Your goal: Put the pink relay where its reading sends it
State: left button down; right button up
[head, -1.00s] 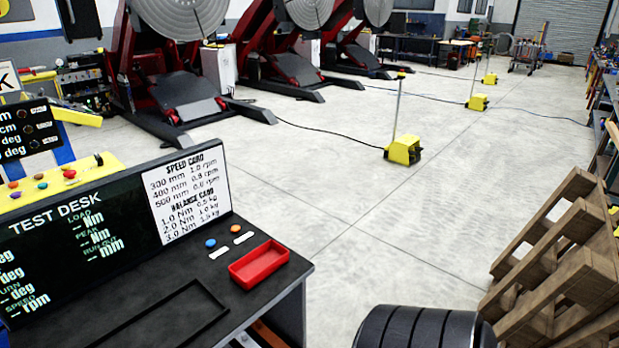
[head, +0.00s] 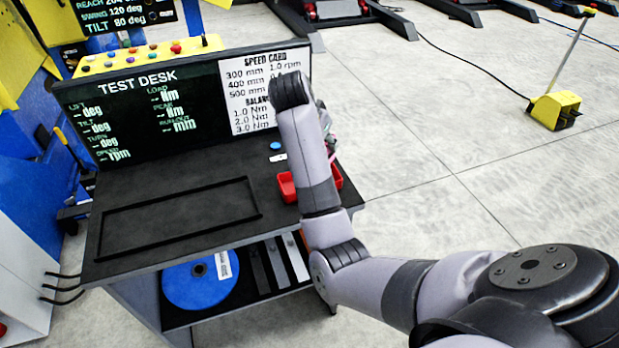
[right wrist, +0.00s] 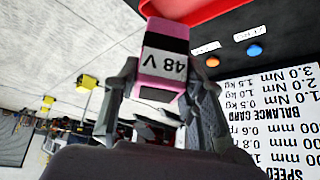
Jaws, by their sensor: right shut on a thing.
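The pink relay (right wrist: 165,37) has a black band and a white label reading "48 V", upside down in the right wrist view. My right gripper (right wrist: 165,88) is shut on it, with a finger on each side. The relay is close to the red tray (right wrist: 190,8); I cannot tell whether they touch. In the head view my right arm reaches over the test desk (head: 190,220), hiding most of the gripper and part of the red tray (head: 286,188). My left gripper is in neither view.
The desk screen (head: 150,115) shows dashes for its readings. A speed and balance card (head: 262,85) is beside it. An empty outlined rectangle (head: 180,222) marks the desk top. A blue button (head: 275,145) is behind the tray. A blue disc (head: 190,285) lies on the shelf below.

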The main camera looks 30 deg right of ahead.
jog(key=w+a+r+m+g, duration=0.2)
jog(key=w+r+m, duration=0.1)
jog(key=r, duration=0.6)
jog(key=shift+h, duration=0.4)
jog(key=shift+w+d+f+p, duration=0.15)
jog(key=shift+f+p, duration=0.7)
jog(key=shift+f, duration=4.1)
jog(key=shift+w+d+f+p, duration=0.1)
jog(key=shift+f+p, duration=0.75)
jog(key=shift+f, duration=4.1)
jog(key=shift+a, duration=0.1)
jog(key=o, duration=1.4)
jog(key=shift+f, duration=0.1)
jog(key=b+v, duration=0.2)
jog(key=v, duration=1)
jog(key=shift+s, duration=0.15)
